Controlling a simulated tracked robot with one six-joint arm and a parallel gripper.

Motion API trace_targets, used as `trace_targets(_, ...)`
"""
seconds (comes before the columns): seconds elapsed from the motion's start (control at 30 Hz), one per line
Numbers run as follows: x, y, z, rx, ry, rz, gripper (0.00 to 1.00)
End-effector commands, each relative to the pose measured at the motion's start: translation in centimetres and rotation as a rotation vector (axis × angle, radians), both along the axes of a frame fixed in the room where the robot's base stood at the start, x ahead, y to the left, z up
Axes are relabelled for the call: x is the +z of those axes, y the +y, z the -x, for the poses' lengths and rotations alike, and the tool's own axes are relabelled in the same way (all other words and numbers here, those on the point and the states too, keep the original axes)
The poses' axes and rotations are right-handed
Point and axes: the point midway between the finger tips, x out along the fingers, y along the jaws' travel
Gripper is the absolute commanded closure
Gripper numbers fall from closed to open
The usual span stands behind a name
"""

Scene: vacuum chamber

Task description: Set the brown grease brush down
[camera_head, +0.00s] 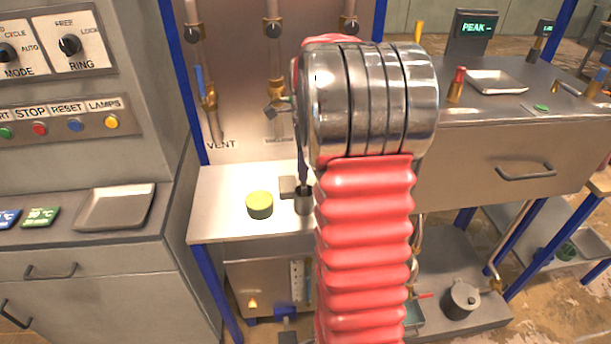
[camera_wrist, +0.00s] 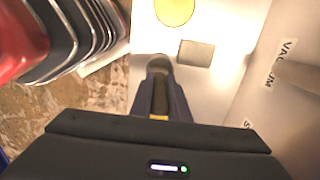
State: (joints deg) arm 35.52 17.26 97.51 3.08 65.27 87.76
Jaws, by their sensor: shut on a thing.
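My gripper (camera_wrist: 160,92) is shut on the grease brush (camera_wrist: 160,98), a narrow dark-brown piece between the two dark fingers with a yellow-orange bit near the palm. The brush points at a small grey cup (camera_wrist: 158,62). I cannot tell whether its end is inside the cup or just above it. In the head view the cup (camera_head: 304,203) stands on the pale bench top, close to my red, ringed arm. My arm hides most of the gripper and the brush there.
A round yellow-green thing (camera_head: 259,204) and a grey block (camera_head: 289,186) stand close to the cup on the bench (camera_head: 222,215). Pipes with valves (camera_head: 210,98) rise behind. The bench's left part is clear. An empty tray (camera_head: 115,208) lies on the left cabinet.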

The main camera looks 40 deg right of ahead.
Motion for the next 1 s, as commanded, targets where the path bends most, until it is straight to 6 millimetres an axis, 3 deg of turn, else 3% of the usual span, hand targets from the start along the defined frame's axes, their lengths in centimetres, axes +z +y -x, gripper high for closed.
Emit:
trace_targets(0.3,-3.4,0.1,0.0,0.001,0.002,-0.001,1.00)
trace_targets(0.63,-3.7,0.1,0.0,0.002,0.001,-0.001,1.00)
trace_targets(0.67,-3.7,0.1,0.0,0.002,0.001,-0.001,0.84)
trace_targets(0.9,-3.7,0.1,0.0,0.002,0.001,-0.001,0.67)
trace_targets(1.0,-3.7,0.1,0.0,0.002,0.001,-0.001,0.66)
